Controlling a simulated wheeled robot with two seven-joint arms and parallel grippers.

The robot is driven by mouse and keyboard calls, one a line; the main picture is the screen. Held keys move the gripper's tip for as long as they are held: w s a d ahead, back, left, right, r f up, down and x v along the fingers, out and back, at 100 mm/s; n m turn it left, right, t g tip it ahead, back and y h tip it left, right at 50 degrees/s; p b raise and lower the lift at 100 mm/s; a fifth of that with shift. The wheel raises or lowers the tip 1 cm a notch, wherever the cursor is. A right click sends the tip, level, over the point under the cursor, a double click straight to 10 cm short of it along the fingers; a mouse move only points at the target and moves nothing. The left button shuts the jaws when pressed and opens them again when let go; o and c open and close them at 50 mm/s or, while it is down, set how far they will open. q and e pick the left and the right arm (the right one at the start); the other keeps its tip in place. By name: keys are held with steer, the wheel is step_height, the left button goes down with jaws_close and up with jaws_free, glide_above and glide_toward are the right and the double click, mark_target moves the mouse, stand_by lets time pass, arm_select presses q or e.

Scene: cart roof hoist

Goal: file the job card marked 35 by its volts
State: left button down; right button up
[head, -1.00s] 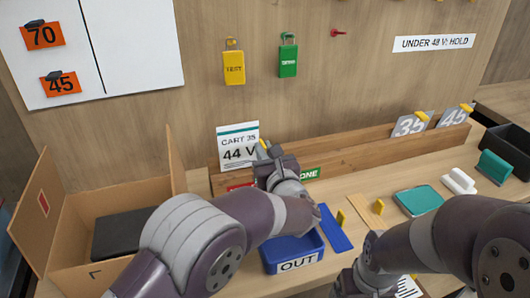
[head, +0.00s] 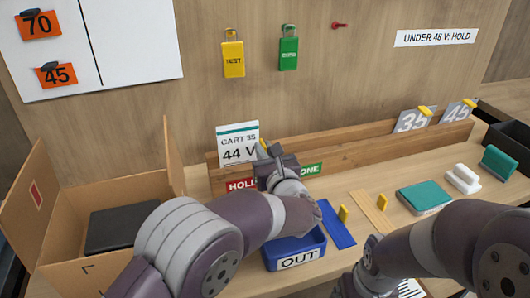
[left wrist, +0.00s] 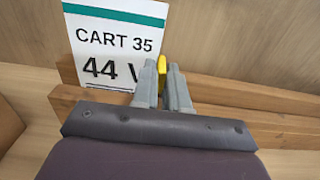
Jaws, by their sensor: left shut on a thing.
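A white card (head: 238,144) with a teal band reads "CART 35" and "44 V". It stands upright at the left end of the wooden rack (head: 375,149), above the red HOLD label (head: 241,184). It also shows in the left wrist view (left wrist: 105,48). My left gripper (head: 265,152) is at the card's right edge, shut on a yellow tab (left wrist: 162,66) there. The fingers partly cover the card's "V". A green label ending in "ONE" (head: 311,170) is partly hidden by my gripper. The right arm shows at lower right; its fingertips cannot be made out.
Grey cards 35 (head: 409,121) and 45 (head: 455,112) stand at the rack's right. A wall sign (head: 436,38) reads "UNDER 4_ V: HOLD", one digit unclear. A blue OUT tray (head: 317,254) sits below my left arm. An open cardboard box (head: 52,235) stands left.

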arm_select(q)
steer(key=shift+f, duration=0.2)
steer(key=c, duration=0.6)
jaws_free()
steer(key=b+v, duration=0.4)
steer(key=v, duration=0.2)
steer(key=shift+s+f, duration=0.1)
steer(key=shift+s+d, duration=0.15)
steer(key=shift+s, duration=0.25)
